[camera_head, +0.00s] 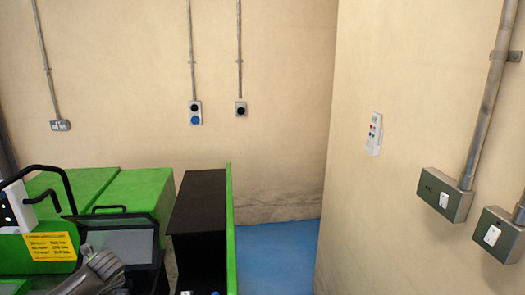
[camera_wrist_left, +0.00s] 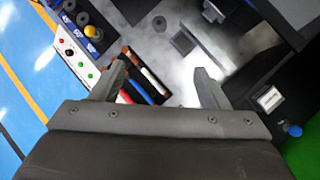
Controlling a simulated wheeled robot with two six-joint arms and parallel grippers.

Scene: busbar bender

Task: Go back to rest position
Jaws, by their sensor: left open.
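My left gripper (camera_wrist_left: 160,74) shows in the left wrist view with its two fingers spread apart and nothing between them. A grey part of my left arm shows at the lower left of the head view, in front of the green busbar bender (camera_head: 140,193). My right gripper is in neither view.
A control panel (camera_wrist_left: 75,52) with coloured buttons and a yellow knob lies left of the fingers. Red and blue handled tools (camera_wrist_left: 140,82) lie in a tray between them. The blue floor (camera_head: 275,255) is clear in the head view. A wall (camera_head: 425,90) with switch boxes stands right.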

